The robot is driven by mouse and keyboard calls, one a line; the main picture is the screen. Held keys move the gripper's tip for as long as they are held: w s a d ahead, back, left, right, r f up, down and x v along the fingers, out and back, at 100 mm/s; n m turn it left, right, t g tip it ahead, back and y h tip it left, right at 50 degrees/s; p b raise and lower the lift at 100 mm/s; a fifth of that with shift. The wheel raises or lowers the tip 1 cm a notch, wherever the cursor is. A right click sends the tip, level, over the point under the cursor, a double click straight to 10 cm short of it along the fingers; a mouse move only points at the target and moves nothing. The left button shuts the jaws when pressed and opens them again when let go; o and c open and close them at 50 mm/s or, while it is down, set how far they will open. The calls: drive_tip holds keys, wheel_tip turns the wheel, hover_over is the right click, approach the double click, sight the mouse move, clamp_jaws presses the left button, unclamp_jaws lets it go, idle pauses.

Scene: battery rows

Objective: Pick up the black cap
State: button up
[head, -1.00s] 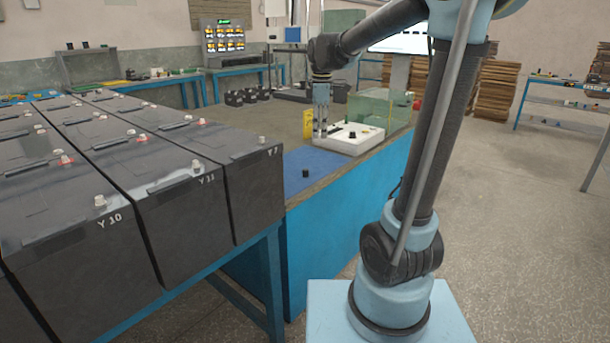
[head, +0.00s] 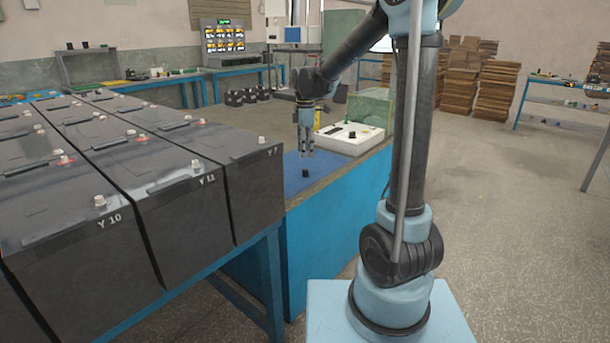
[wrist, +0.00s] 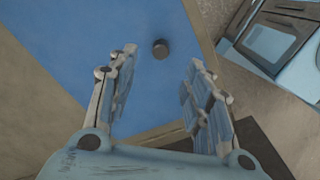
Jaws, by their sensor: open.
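The black cap (head: 306,173) is a small dark cylinder standing on the blue mat (head: 293,187) near the front of the workbench. It also shows in the wrist view (wrist: 160,49) on the blue surface, beyond the fingertips and between their lines. My gripper (head: 306,153) points down and hangs above the cap in the head view. In the wrist view my gripper (wrist: 158,68) has its two fingers wide apart with nothing between them. The cap is not touched.
A white box (head: 349,138) with knobs and a greenish clear case (head: 371,108) stand behind on the bench. Large black batteries (head: 185,200) fill the table at left. The mat around the cap is clear.

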sight(305, 169)
drive_tip(key=shift+f, duration=4.1)
drive_tip(key=c, duration=0.8)
